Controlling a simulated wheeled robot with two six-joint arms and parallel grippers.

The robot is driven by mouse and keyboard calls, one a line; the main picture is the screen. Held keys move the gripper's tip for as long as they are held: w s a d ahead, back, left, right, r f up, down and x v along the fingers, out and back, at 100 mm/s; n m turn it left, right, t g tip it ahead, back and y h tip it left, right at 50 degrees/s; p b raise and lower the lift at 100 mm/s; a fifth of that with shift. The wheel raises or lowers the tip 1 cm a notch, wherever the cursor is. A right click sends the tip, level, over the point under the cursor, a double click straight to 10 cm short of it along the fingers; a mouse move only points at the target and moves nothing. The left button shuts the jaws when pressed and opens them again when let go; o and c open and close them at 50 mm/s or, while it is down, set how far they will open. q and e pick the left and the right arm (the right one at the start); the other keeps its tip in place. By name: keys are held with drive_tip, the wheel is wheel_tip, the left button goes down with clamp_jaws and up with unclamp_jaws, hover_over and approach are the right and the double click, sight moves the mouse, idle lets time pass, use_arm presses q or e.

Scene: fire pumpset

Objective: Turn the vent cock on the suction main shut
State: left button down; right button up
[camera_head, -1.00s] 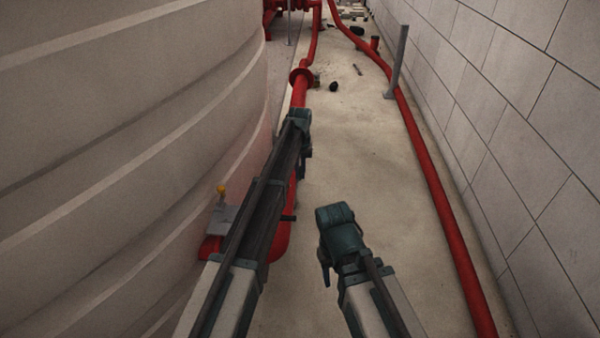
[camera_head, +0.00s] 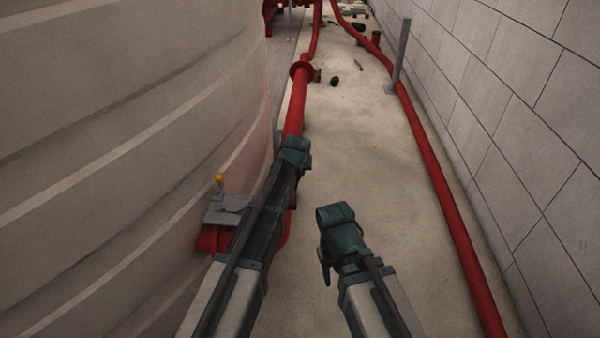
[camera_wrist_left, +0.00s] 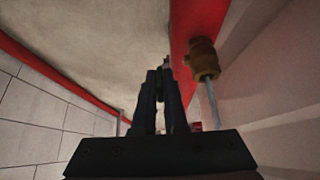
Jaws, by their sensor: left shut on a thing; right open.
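A brass cock (camera_wrist_left: 204,58) with a thin grey rod or lever sits on the red suction main (camera_wrist_left: 195,18) in the left wrist view. My left gripper (camera_wrist_left: 164,75) is beside the cock, apart from its brass body and rod. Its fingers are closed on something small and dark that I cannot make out. In the head view my left arm covers part of the red main (camera_head: 296,112), and I cannot find the cock there. My right gripper (camera_head: 326,272) is low in the head view, over the floor, away from the main; its fingers are small in the picture.
A large pale ribbed tank (camera_head: 110,150) fills the left side. A yellow-topped fitting (camera_head: 219,180) stands by a grey plate (camera_head: 226,208) at its foot. Another red pipe (camera_head: 440,185) runs along the block wall (camera_head: 530,110), past a grey post (camera_head: 401,55). The floor (camera_head: 360,140) between is mostly clear.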

use_arm(q)
drive_tip(key=shift+a+t, duration=0.1)
drive_tip(key=shift+t, duration=0.2)
drive_tip(key=c, duration=1)
unclamp_jaws()
drive_tip(key=shift+f, duration=0.1)
drive_tip(key=shift+o, duration=0.2)
drive_tip(key=shift+s, duration=0.1)
drive_tip(key=p+v, duration=1.1)
drive_tip(key=v, duration=0.3)
drive_tip(key=shift+c, duration=0.2)
